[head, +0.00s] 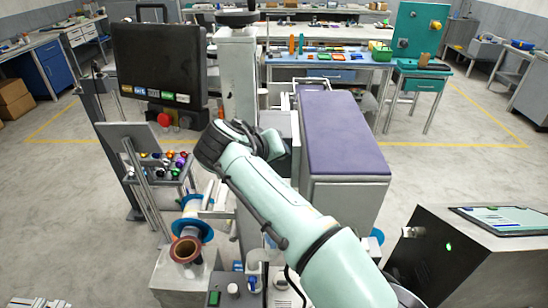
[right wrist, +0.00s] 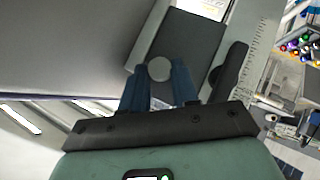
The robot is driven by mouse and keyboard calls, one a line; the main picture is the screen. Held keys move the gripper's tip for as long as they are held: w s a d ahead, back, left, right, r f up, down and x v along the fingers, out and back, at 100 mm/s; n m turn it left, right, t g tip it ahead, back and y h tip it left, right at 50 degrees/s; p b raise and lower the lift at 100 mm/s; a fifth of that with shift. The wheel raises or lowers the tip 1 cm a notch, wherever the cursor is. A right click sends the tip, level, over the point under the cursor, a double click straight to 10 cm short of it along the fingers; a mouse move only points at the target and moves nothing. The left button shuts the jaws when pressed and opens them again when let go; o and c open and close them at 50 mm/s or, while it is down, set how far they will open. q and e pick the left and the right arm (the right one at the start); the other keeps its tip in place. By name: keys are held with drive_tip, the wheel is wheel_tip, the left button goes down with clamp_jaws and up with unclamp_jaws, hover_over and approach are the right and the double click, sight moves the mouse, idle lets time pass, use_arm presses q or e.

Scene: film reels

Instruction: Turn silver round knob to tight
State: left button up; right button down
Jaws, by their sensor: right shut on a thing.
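In the right wrist view, the silver round knob (right wrist: 159,68) sits against a dark grey block on a pale metal machine part. My right gripper (right wrist: 159,82) has its two blue fingers on either side of the knob and is shut on it. In the head view my right arm reaches from the bottom right to the machine column, and its wrist hides the knob and the fingers. The knob's tightness cannot be seen. My left gripper is in neither view.
A dark monitor (head: 158,62) stands left of the wrist. A purple-topped bench (head: 342,130) lies to its right. A blue-flanged reel (head: 193,220) and a tray of coloured knobs (head: 165,165) are at the left. A dark cabinet (head: 455,262) stands at the right.

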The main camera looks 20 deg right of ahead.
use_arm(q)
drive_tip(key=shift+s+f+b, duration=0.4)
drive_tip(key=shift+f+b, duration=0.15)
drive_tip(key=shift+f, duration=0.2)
use_arm(e)
drive_tip(key=shift+s+d+r+m+y, duration=0.1)
drive_tip(key=shift+d+m+y, duration=0.15)
drive_tip(key=shift+m+y, duration=0.7)
drive_tip(key=shift+t+y, duration=0.3)
drive_tip(key=shift+y, duration=0.15)
drive_tip(key=c, duration=0.8)
unclamp_jaws()
drive_tip(key=shift+c, duration=0.2)
drive_tip(key=shift+n, duration=0.25)
